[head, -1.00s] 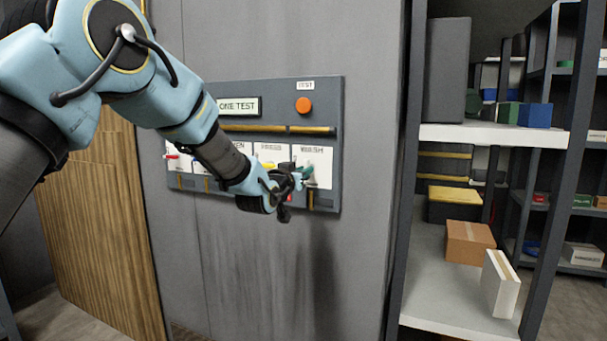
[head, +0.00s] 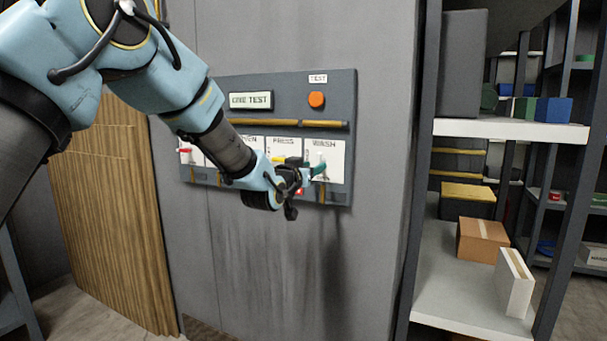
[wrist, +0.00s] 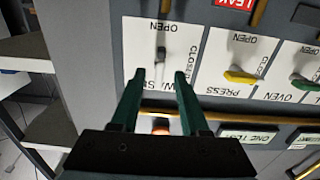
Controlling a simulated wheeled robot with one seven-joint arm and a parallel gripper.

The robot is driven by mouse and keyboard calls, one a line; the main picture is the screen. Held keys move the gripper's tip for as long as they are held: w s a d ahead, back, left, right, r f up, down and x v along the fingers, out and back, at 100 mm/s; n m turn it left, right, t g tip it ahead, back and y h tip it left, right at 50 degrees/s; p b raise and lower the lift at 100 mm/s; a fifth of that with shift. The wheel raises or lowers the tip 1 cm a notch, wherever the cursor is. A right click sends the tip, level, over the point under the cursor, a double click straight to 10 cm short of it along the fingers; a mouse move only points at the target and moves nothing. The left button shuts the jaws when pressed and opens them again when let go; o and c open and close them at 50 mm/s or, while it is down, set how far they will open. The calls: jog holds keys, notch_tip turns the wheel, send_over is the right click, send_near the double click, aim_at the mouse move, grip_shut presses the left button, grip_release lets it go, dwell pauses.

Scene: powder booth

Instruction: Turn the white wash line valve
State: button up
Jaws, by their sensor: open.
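The white wash line valve (head: 320,159) is a small lever on the white WASH plate, at the right end of the wall panel (head: 346,110). In the wrist view, which is upside down, the valve (wrist: 161,53) stands out just beyond my fingertips, between OPEN and CLOSED lettering. Its exact angle is hard to tell. My gripper (head: 308,176) is in front of the panel's lower right. In the wrist view its two green fingers (wrist: 160,74) are open and empty, one to each side of the valve's line. A gap to the valve seems to remain.
A yellow lever (wrist: 240,75) on the PRESS plate and a dark green lever (wrist: 304,83) on the OVEN plate sit beside it. A red lever (head: 185,151) is at the panel's left. An orange button (head: 316,99) is above. Shelves (head: 510,130) stand right.

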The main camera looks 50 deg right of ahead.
jog(key=b+v, duration=0.1)
jog(key=v, duration=0.7)
jog(key=shift+a, duration=0.3)
